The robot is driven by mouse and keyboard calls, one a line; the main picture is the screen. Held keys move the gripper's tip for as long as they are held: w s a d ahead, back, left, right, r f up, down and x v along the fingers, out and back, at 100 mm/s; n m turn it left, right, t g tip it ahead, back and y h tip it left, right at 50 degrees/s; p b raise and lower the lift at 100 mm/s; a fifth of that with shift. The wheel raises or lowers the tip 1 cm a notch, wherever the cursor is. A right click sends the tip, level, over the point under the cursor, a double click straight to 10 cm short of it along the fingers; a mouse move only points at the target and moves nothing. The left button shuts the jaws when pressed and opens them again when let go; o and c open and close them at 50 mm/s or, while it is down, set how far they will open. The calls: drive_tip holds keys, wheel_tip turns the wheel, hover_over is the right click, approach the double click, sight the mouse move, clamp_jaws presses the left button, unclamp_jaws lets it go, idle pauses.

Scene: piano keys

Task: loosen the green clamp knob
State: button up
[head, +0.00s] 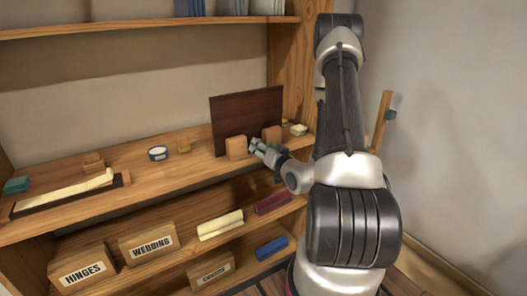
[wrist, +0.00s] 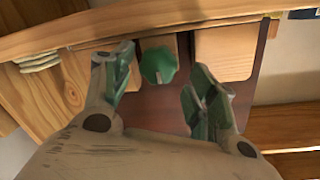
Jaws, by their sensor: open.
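The green clamp knob (wrist: 158,65) is a small lobed knob, seen in the wrist view in front of a light wooden block. My gripper (wrist: 160,68) is open, with one finger on each side of the knob in the picture. Both fingers look apart from it, and I cannot tell the depth between them. In the head view my gripper (head: 257,146) is at the shelf in front of the dark upright panel (head: 246,106), between two wooden blocks. The knob cannot be made out there.
Wooden blocks (head: 236,147) (head: 272,134) stand at the panel's foot. Labelled boxes (head: 148,246) sit on the lower shelf. A wooden upright (head: 309,65) is close right.

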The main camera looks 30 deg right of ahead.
wheel_tip(320, 180, up, 9)
idle(0.3)
idle(0.5)
